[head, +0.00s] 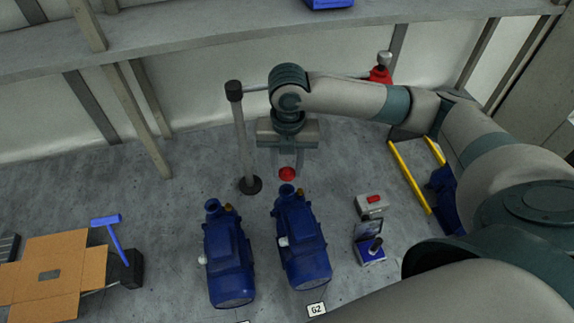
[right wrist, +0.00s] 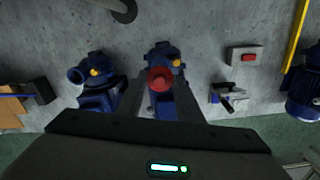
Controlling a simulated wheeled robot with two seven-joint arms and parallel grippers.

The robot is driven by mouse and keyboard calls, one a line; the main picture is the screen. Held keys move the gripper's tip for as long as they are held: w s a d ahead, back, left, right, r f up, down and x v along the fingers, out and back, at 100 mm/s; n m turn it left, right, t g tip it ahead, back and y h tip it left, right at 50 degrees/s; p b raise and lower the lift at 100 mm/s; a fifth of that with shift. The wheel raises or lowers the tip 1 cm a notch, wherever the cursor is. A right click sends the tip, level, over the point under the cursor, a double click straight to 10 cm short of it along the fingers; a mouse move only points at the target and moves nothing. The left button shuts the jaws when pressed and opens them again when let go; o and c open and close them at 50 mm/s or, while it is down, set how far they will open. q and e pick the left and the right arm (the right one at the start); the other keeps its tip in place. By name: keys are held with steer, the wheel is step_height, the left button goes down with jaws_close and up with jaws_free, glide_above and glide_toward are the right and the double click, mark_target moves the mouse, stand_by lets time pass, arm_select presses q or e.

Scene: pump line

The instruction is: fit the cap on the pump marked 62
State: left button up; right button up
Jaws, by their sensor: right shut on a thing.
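My right gripper (head: 287,168) is shut on a small red cap (head: 287,174), which also shows between the fingers in the right wrist view (right wrist: 160,79). It holds the cap just above and behind the upper end of the right blue pump (head: 303,245). A white label (head: 317,309) that reads like 62 lies at that pump's near end. In the right wrist view the cap overlaps this pump's head (right wrist: 163,55); I cannot tell whether they touch. A second blue pump (head: 229,260) stands to its left, its label mostly cut off. My left gripper is out of view.
A grey post (head: 243,145) on a black foot stands behind the pumps. Right of them are a box with a red button (head: 372,206) and a small blue device (head: 369,250).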

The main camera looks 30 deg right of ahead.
mark_target(287, 190)
steer(key=shift+s+a+f+b, duration=0.1)
steer(key=shift+s+f+b, duration=0.05)
steer(key=shift+f+b, duration=0.8)
step_height(287, 190, down, 3)
steer(key=b, duration=0.3)
steer(key=shift+f, duration=0.55)
steer(key=shift+p, duration=0.5)
steer(key=shift+f, duration=0.5)
stand_by(0.6)
steer(key=o, duration=1.1)
steer(key=shift+c, duration=0.2)
